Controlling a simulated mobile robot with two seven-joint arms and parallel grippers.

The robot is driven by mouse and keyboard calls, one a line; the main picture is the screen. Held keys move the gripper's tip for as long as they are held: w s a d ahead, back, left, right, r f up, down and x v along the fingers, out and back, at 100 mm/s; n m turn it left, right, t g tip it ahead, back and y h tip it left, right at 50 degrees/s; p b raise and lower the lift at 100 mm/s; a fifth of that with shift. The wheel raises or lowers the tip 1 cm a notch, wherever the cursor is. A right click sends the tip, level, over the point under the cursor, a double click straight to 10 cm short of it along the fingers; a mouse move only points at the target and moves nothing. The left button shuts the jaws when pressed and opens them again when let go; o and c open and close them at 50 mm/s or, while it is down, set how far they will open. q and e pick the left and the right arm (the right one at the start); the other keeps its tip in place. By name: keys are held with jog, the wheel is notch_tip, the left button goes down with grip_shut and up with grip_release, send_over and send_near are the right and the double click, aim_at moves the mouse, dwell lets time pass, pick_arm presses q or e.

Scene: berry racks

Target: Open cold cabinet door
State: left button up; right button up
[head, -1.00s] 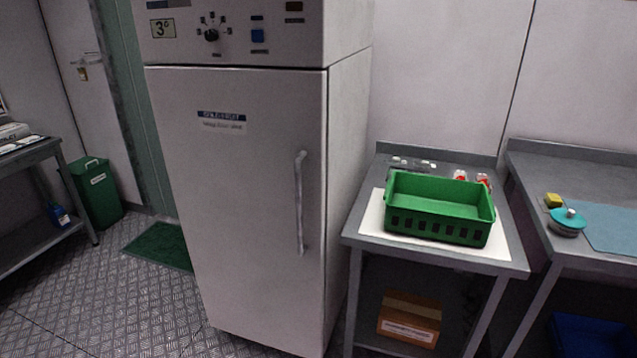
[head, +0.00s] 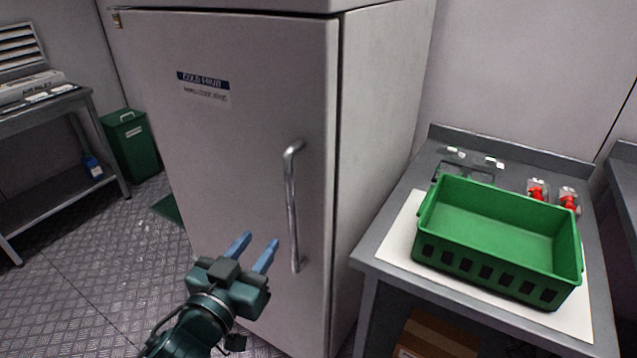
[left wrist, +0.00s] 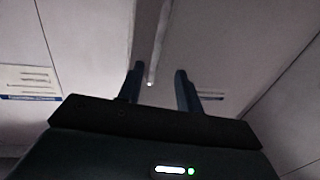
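The cold cabinet door (head: 240,150) is shut, a tall pale panel with a vertical metal bar handle (head: 292,205) near its right edge. My left gripper (head: 257,248) is in front of the door, just left of the handle's lower part in the head view. Its two blue fingers are apart with nothing between them. In the left wrist view the handle (left wrist: 158,45) shows beyond the open fingertips (left wrist: 160,72), roughly between them. I cannot tell the exact gap to the handle. My right gripper is not in view.
A grey table (head: 372,247) stands right of the cabinet, with a green crate (head: 495,265) on a white sheet and small red-filled packs (head: 568,200) behind. A green bin (head: 130,145) and a shelf table (head: 45,130) stand at left. Patterned floor is open at left.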

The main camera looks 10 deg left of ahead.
aim_at(289, 200)
pick_arm(q)
jog(key=w, duration=0.4)
jog(key=w+d+p, duration=0.1)
jog(key=w, duration=0.4)
jog(key=w+d, duration=0.1)
jog(key=w, duration=0.3)
jog(key=shift+w+d+r, duration=0.2)
jog(key=shift+w+r, duration=0.05)
jog(key=shift+w, duration=0.1)
grip_shut()
